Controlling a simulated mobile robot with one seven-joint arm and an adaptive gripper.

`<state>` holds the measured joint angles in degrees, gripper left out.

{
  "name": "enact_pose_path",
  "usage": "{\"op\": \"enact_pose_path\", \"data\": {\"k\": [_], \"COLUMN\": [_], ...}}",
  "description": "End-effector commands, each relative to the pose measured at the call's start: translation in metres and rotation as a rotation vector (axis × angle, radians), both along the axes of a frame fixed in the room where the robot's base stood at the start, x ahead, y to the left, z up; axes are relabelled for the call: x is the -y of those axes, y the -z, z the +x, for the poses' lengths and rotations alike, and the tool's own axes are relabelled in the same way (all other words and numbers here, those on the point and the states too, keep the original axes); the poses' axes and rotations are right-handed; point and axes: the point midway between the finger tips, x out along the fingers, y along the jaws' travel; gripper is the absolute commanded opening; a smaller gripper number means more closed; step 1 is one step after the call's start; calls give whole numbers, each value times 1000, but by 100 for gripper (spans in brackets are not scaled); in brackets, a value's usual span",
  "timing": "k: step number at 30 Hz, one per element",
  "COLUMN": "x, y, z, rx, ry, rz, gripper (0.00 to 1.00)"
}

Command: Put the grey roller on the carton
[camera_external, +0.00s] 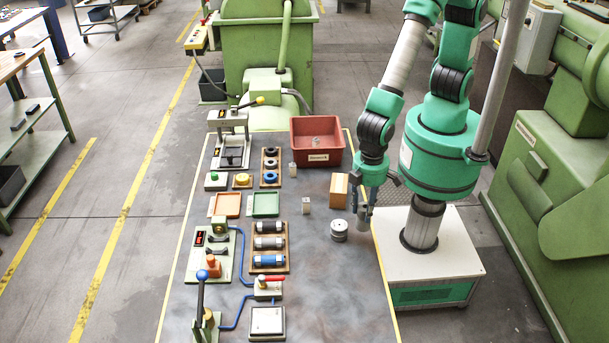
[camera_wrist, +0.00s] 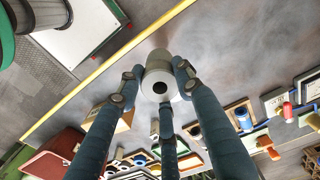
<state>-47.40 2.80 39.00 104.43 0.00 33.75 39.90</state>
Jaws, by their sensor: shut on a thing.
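The grey roller (camera_wrist: 160,86) sits between the three fingers of my gripper (camera_wrist: 160,83) in the wrist view, with the dark hole in its end facing the camera. The fingers are shut on it. In the external view my gripper (camera_external: 364,208) points down near the table's right edge, and the fingers largely hide what it holds. The carton (camera_external: 339,190) is a small light-brown box on the table, to the left of my gripper and a little farther back. In the wrist view the carton (camera_wrist: 125,119) is partly hidden behind a finger.
A round grey metal piece (camera_external: 339,231) stands on the table left of my gripper. A red bin (camera_external: 317,141) is behind the carton. Racks, trays and fixtures fill the table's left side. The front right is clear.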

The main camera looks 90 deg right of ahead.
Motion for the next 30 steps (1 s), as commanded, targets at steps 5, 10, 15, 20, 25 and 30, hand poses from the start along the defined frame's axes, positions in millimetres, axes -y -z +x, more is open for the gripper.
{"op": "enact_pose_path", "data": {"k": [5,10,15,20,25,30], "x": [34,86,149,201,239,258], "y": [-14,-31,-49,-63,-72,-75], "z": [-2,-9,-27,-52,-76,-90], "rx": [0,0,0,-1,-1,-1], "ry": [-11,-32,-61,-89,-114,-128], "rz": [0,0,0,0,0,0], "gripper": [4,4,4,4,4,4]}}
